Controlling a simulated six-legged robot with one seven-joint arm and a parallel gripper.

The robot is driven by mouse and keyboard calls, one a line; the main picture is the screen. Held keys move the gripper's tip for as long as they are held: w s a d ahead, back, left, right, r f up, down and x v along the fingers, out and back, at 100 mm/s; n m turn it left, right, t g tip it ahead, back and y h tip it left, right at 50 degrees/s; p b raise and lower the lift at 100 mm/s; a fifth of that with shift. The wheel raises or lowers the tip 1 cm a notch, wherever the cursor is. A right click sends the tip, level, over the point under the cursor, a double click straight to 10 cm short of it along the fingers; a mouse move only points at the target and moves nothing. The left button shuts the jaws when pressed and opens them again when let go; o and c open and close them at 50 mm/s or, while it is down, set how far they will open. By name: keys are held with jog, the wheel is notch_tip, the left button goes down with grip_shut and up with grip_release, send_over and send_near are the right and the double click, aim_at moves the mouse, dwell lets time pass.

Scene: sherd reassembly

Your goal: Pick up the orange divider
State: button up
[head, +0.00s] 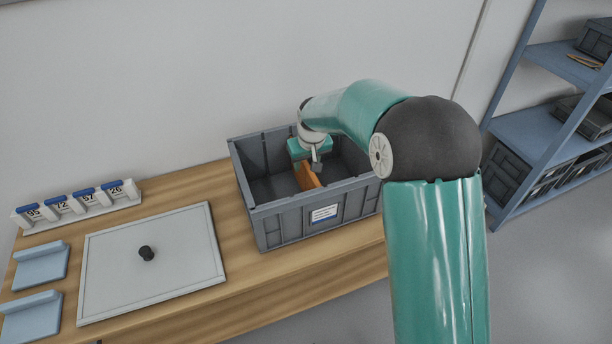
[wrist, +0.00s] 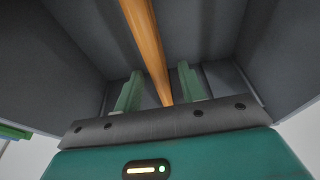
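The orange divider (head: 307,177) stands inside the grey crate (head: 283,225), partly hidden by my gripper in the head view. In the wrist view the divider (wrist: 148,45) runs as a narrow orange strip from the top edge down between my two fingers. My gripper (wrist: 158,82) is open, with its green fingers apart on either side of the divider. A gap shows between the divider and each finger. In the head view my gripper (head: 313,160) is down at the crate's opening, over the divider.
The crate's walls stand close around my gripper. On the wooden table (head: 240,290), to the left, lie a grey lid-like panel (head: 180,275) with a black knob, blue holders (head: 40,266) and a rack of numbered tags (head: 80,207). A blue shelf (head: 540,125) with boxes stands at right.

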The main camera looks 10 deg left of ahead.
jog(key=x, duration=0.4)
jog(key=shift+w+f, duration=0.15)
jog(key=shift+f, duration=0.15)
jog(key=c, duration=0.9)
grip_shut()
notch_tip(320, 180, up, 28)
